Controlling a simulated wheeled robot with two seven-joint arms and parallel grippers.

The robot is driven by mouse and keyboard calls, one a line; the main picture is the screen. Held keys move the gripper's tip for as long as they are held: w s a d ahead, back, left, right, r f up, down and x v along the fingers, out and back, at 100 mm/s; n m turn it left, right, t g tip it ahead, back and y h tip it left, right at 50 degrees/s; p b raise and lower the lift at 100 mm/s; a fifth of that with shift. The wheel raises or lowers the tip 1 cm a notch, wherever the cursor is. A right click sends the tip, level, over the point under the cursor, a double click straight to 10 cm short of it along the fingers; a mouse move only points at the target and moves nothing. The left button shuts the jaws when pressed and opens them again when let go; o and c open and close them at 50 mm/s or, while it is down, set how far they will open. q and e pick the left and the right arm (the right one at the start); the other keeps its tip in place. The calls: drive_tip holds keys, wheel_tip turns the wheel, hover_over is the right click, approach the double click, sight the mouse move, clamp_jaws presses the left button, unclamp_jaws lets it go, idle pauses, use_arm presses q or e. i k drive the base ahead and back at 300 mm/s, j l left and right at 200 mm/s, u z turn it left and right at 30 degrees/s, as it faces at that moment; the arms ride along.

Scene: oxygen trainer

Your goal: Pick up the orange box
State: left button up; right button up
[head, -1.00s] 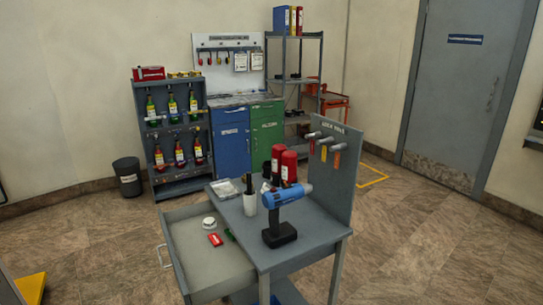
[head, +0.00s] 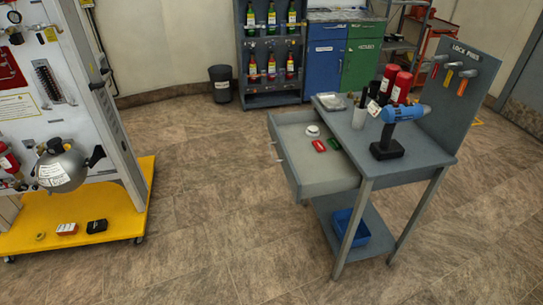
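A small orange-red box (head: 67,229) with a pale top lies on the yellow base of a wheeled trainer panel, at the lower left of the head view. A small black box (head: 97,226) lies just right of it, and a small yellow round item (head: 40,236) lies to its left. A small red item (head: 319,146) lies in the open drawer of the grey workbench; I cannot tell whether it is a box. Neither of my grippers is in view.
The trainer's yellow base (head: 115,208) stands on castors, with a grey tank (head: 62,166) above it. The grey workbench (head: 430,158) has its drawer (head: 310,178) pulled out toward the left. Open tiled floor lies between them. A dark bin (head: 221,84) stands behind.

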sight(66, 230)
drive_tip(key=u, duration=1.75)
drive_tip(key=i+j+z, duration=0.2)
drive_tip(key=i, duration=0.2)
drive_tip(key=i+j+z, duration=0.25)
drive_tip(key=i, duration=0.15)
